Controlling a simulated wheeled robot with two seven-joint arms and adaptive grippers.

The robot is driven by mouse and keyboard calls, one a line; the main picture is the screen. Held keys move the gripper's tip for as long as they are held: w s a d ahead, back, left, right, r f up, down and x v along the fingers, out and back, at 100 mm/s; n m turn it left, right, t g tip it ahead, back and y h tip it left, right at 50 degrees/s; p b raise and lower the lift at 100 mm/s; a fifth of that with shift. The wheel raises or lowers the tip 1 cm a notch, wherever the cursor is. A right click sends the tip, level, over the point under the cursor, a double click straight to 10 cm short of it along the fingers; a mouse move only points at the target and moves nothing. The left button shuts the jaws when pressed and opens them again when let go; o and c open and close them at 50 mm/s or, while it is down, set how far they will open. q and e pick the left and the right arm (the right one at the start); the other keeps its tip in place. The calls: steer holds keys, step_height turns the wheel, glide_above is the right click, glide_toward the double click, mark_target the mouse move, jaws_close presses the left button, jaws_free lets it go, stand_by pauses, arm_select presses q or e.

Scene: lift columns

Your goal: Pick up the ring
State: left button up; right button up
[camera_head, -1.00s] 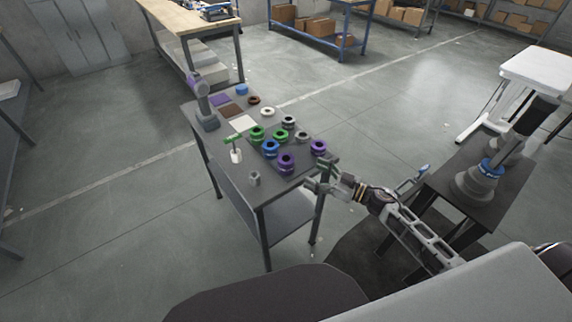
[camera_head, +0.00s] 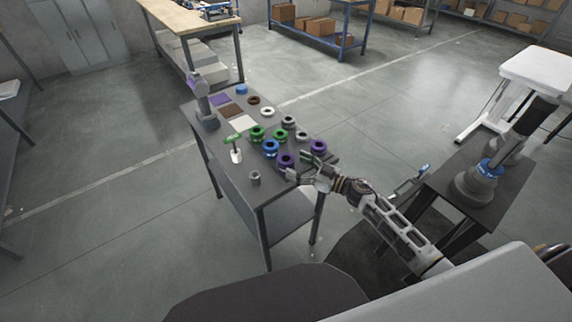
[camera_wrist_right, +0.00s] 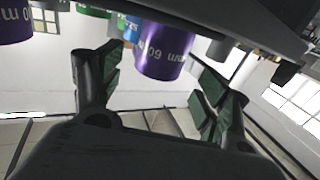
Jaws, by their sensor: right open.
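Several coloured rings stand on the dark table in the head view. A purple ring (camera_head: 286,160) is at the near side, with a blue ring (camera_head: 271,148) just beyond it and another purple ring (camera_head: 318,146) at the right edge. My right gripper (camera_head: 298,165) is open beside the near purple ring. In the right wrist view, a purple ring (camera_wrist_right: 166,50) with white lettering shows between the two open fingers (camera_wrist_right: 157,68), with gaps on both sides. Whether a finger touches it I cannot tell. My left gripper is not in view.
Green rings (camera_head: 256,133), grey rings (camera_head: 288,122), a white ring (camera_head: 267,111) and a brown ring (camera_head: 253,100) stand farther back on the table (camera_head: 235,180). A grey post device (camera_head: 206,115) is at the far left corner.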

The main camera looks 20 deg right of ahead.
mark_target(293, 162)
steer(key=shift+w+a+r, duration=0.1)
steer(key=shift+w+a, duration=0.3)
steer(key=shift+w, duration=0.05)
steer(key=shift+x, duration=1.95)
steer(key=c, duration=1.4)
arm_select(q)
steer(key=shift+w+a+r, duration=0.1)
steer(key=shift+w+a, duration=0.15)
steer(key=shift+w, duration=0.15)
arm_select(e)
steer(key=shift+o, duration=0.2)
steer(key=shift+w, duration=0.1)
